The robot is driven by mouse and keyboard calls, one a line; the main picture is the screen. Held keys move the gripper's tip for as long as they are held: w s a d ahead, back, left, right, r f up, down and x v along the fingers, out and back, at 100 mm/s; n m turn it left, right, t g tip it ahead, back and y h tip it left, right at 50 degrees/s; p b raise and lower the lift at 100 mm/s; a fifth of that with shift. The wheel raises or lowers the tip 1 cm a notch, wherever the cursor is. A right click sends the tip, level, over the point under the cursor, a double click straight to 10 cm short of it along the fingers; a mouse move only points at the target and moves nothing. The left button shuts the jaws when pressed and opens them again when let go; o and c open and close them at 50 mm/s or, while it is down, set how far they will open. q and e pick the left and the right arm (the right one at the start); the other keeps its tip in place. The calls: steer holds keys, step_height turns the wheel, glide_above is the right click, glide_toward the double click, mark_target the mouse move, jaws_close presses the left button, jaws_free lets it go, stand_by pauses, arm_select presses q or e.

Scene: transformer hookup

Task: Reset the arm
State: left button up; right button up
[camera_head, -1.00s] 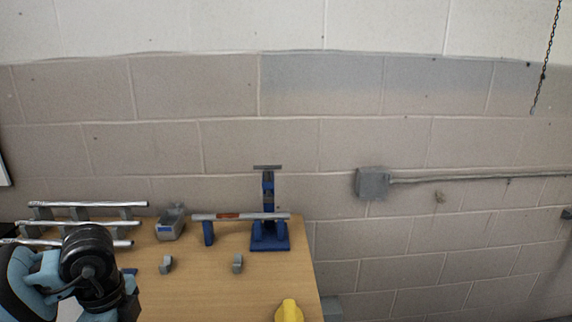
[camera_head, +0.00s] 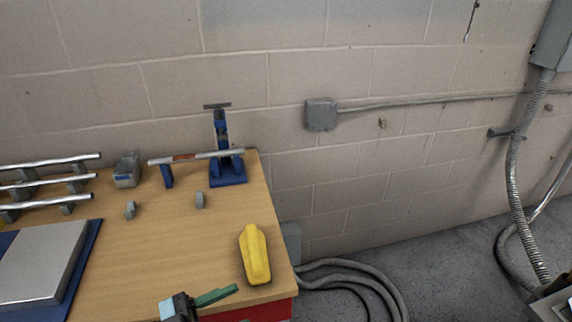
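Neither of my grippers shows for certain, and neither does an arm link. At the bottom edge, over the table's front part, a small dark and light-blue piece with a green bar (camera_head: 200,302) is cut off by the frame. I cannot tell whether it is a tool or part of my gripper.
A wooden table (camera_head: 165,225) bears a yellow object (camera_head: 255,257), a blue stand (camera_head: 228,170) with a metal bar, small grey blocks, a silver plate (camera_head: 42,262) and metal rods (camera_head: 50,181). Grey hoses (camera_head: 370,276) lie on the floor to the right. Wall conduit (camera_head: 515,170) stands far right.

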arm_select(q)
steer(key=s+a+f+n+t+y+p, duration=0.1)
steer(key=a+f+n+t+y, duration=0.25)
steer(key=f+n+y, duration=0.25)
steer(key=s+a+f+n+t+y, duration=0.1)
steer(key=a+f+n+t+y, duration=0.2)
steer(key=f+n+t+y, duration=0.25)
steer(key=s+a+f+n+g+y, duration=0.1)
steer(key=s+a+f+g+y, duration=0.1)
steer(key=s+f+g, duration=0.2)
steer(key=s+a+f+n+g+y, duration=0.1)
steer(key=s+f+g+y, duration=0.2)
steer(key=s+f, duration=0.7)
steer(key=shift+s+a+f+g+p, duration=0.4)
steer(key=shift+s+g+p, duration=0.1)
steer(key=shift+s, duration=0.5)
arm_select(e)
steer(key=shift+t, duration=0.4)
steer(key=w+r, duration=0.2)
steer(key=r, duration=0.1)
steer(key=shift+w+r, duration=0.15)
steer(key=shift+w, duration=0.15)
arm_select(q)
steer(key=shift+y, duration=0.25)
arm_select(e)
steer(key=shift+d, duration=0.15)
